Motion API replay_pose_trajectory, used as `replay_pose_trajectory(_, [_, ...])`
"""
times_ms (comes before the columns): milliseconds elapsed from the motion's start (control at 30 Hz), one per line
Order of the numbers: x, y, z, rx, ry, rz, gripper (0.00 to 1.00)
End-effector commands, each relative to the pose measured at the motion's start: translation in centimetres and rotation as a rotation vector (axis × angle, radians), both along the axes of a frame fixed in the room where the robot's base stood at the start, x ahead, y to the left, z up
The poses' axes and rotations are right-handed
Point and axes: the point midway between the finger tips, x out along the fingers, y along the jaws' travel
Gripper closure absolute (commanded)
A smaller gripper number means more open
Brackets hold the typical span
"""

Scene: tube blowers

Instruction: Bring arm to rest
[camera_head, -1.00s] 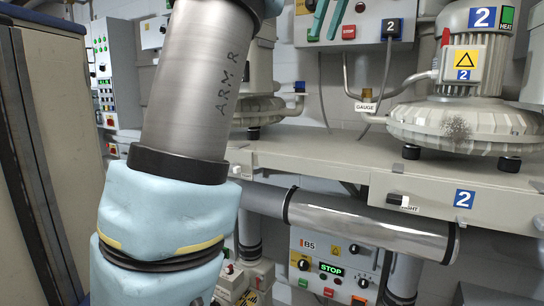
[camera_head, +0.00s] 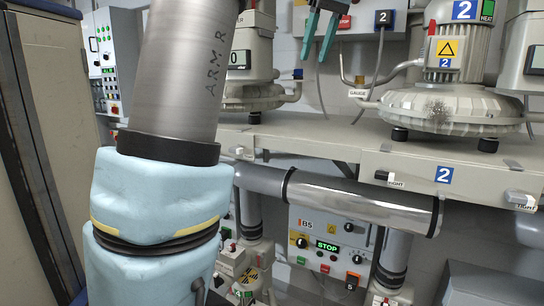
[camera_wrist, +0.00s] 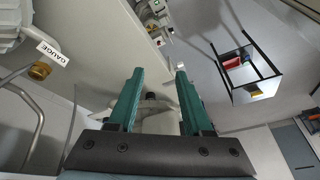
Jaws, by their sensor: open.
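My arm fills the left middle of the head view, with a metal link marked ARM R above a pale blue padded joint. My gripper (camera_head: 322,32) shows at the top middle of the head view as two teal fingers, partly cut off by the frame edge. It appears in front of the wall control box. In the wrist view my gripper (camera_wrist: 158,75) has its two teal fingers spread apart. It is open, with nothing visibly held between them.
Blower 2 (camera_head: 450,105) stands on the long shelf (camera_head: 320,133), with another blower (camera_head: 250,75) left of it. A shiny pipe (camera_head: 360,208) runs below. The B5 panel (camera_head: 330,248) reads STOP. A tall cabinet (camera_head: 45,130) stands close at left. The wrist view shows a GAUGE tag (camera_wrist: 52,52).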

Motion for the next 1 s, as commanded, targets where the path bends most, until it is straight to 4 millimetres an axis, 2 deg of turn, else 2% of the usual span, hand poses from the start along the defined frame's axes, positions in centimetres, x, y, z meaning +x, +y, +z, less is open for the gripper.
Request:
replay_pose_trajectory(167, [1.1, 1.8, -5.3, 0.005, 0.052, -0.102, 0.5])
replay_pose_trajectory(267, [1.4, 3.3, -9.6, 0.001, 0.09, -0.179, 0.5])
replay_pose_trajectory(433, [0.1, 7.0, -18.9, -0.031, 0.155, -0.329, 0.5])
replay_pose_trajectory(567, [-2.7, 10.0, -25.7, -0.064, 0.184, -0.426, 0.5])
replay_pose_trajectory(700, [-7.0, 13.1, -32.0, -0.094, 0.199, -0.503, 0.5])
replay_pose_trajectory(833, [-10.9, 15.1, -35.9, -0.107, 0.198, -0.549, 0.5])
replay_pose_trajectory(900, [-12.5, 15.8, -37.2, -0.11, 0.198, -0.564, 0.5])
replay_pose_trajectory(1000, [-14.0, 16.4, -38.3, -0.111, 0.195, -0.578, 0.5])
